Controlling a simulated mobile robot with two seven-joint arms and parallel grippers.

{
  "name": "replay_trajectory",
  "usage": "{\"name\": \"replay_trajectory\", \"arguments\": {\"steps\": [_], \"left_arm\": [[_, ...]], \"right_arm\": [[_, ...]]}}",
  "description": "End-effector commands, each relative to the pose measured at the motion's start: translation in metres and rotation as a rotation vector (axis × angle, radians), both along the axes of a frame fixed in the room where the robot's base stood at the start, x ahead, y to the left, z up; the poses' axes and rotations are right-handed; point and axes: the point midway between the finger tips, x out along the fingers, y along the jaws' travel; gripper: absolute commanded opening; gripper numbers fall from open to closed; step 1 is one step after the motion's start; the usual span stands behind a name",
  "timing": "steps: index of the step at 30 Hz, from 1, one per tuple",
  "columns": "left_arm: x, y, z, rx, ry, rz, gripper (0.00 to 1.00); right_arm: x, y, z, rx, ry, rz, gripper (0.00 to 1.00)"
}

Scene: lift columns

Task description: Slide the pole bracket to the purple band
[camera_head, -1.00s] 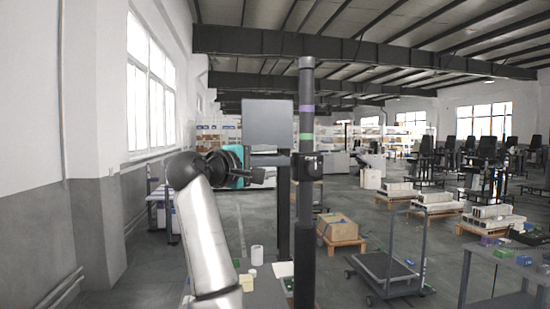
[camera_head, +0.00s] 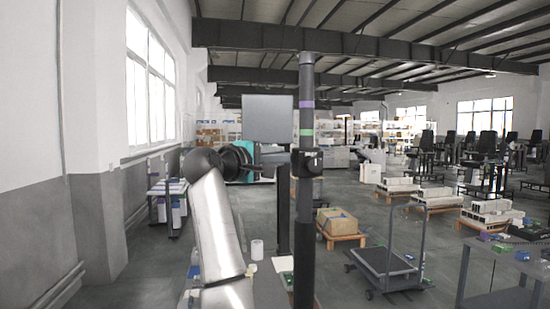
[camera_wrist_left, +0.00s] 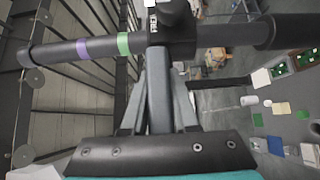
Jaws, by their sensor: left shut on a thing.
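The dark pole bracket (camera_head: 307,162) sits around the upright dark pole (camera_head: 305,250), a little below the green band (camera_head: 306,132). The purple band (camera_head: 306,104) is higher on the pole. The wrist view also shows the bracket (camera_wrist_left: 172,35), the green band (camera_wrist_left: 123,44) and the purple band (camera_wrist_left: 83,48). My left gripper (camera_head: 280,160) is at the bracket's left side. In the wrist view my left gripper (camera_wrist_left: 160,95) is shut on the bracket's grey bar. The fingertips are partly hidden in the head view. My right gripper is not in view.
A grey panel (camera_head: 267,119) on a dark post stands behind the pole. A cart (camera_head: 385,262) and a boxed pallet (camera_head: 340,225) are to the right. A grey table (camera_head: 505,300) is at the lower right. A white cylinder (camera_head: 257,250) stands low behind my left arm.

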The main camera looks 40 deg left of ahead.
Motion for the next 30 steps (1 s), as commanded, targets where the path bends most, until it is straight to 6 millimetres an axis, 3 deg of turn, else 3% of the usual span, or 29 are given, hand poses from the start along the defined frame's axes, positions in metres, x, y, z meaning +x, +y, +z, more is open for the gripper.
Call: {"name": "replay_trajectory", "arguments": {"steps": [4, 30], "left_arm": [[-0.0002, 0.0001, 0.0001, 0.0, 0.0, 0.0, 0.0], [-0.0003, 0.0003, 0.0004, 0.001, 0.0, 0.001, 0.0]], "right_arm": [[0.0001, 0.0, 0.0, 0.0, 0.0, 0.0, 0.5], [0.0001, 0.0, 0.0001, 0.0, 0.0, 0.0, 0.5]]}}
